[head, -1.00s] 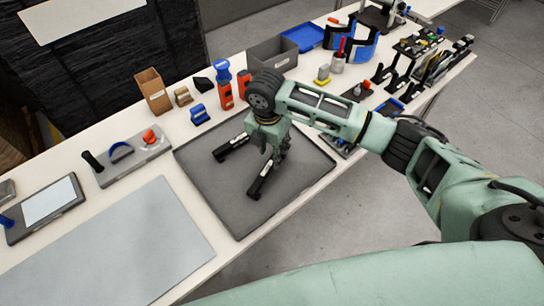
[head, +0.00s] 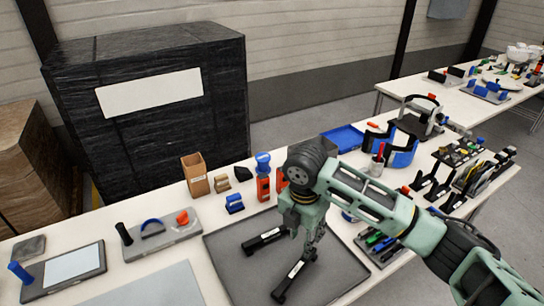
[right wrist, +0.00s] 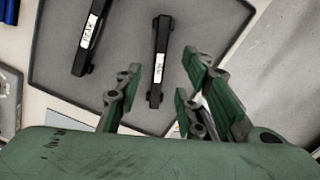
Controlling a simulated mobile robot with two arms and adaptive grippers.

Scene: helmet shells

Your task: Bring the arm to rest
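My right arm (head: 365,195) reaches in from the right in the head view. Its gripper (head: 308,245) points down above the dark grey tray (head: 230,285). In the right wrist view the gripper (right wrist: 163,82) has its fingers spread with nothing held between them. Two black bars with white labels lie on the tray: one farther back (head: 262,241), one nearer the front (head: 285,287). In the right wrist view the nearer bar (right wrist: 160,50) shows between the fingers, below them; the other bar (right wrist: 90,38) is to its left. My left gripper is not in view.
Left of the tray are a grey holder (head: 165,242) with tools and a tablet-like panel (head: 75,265). A cardboard box (head: 195,175), blue-and-red bottle (head: 263,180) and blue helmet shells (head: 395,150) stand behind. Racks of tools crowd the right.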

